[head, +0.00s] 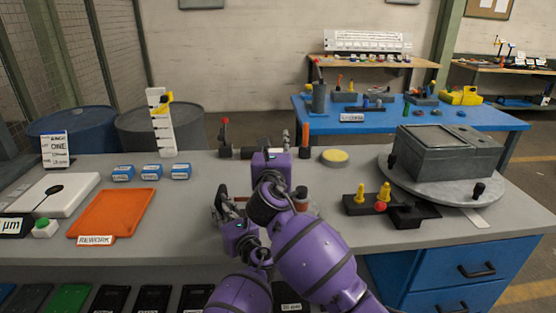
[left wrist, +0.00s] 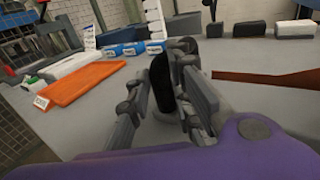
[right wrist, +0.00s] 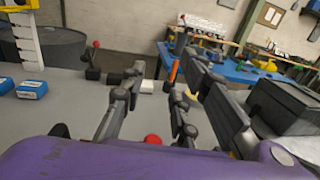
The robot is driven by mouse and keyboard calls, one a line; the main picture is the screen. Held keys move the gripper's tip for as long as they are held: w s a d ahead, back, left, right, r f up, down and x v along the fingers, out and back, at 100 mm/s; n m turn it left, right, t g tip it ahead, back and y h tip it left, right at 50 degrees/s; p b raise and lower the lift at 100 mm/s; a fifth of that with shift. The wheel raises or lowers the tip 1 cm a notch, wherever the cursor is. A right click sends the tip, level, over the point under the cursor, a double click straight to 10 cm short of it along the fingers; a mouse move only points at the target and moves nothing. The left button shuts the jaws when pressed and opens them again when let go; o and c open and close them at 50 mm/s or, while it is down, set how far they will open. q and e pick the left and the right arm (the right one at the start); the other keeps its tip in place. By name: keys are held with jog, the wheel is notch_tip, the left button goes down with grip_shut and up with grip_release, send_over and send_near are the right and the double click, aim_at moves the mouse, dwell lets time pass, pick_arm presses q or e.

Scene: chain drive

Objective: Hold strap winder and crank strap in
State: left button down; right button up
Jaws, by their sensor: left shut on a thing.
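My left gripper (head: 223,203) is low over the bench's middle, its fingers closed around an upright black handle (left wrist: 162,84), seen in the left wrist view. I take the handle for part of the strap winder, whose body is mostly hidden by my arms. A brown strap (left wrist: 265,77) runs off to the right of that gripper. My right gripper (right wrist: 156,84) is open, its fingers apart with nothing gripped. A red knob (right wrist: 152,139) shows low between its fingers, close to the palm. I cannot tell whether the knob belongs to the winder.
An orange tray (head: 112,214) and several blue boxes (head: 151,172) lie to the left. A black fixture with yellow pegs (head: 372,205) is right of my arms. A grey box (head: 449,151) stands on a round turntable (head: 400,181) farther right. A yellow disc (head: 334,156) lies behind.

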jog(key=shift+n+t+y, duration=0.3)
jog(key=shift+n+t, duration=0.3)
jog(key=shift+n, duration=0.1)
jog(key=d+r, duration=0.1)
jog(key=r, duration=0.1)
jog(key=d+r, duration=0.1)
jog(key=r, duration=0.1)
jog(key=w+d+r, duration=0.1)
jog(key=d+r, duration=0.1)
jog(key=shift+d+r, duration=0.1)
jog(key=shift+r, duration=0.3)
grip_shut()
jog(key=s+d+f+n+g+y, duration=0.1)
jog(key=s+f+n+g+y, duration=0.1)
jog(key=s+f+g, duration=0.55)
jog(key=s+d+f+n+g+y, duration=0.1)
jog(key=s+f+n+g+y, duration=0.2)
jog(key=s, duration=0.8)
jog(key=w+a+f+m, duration=0.1)
jog(key=w+a+f, duration=0.2)
jog(key=w+f, duration=0.5)
jog(key=shift+w+a, duration=0.35)
jog(key=shift+w, duration=1.05)
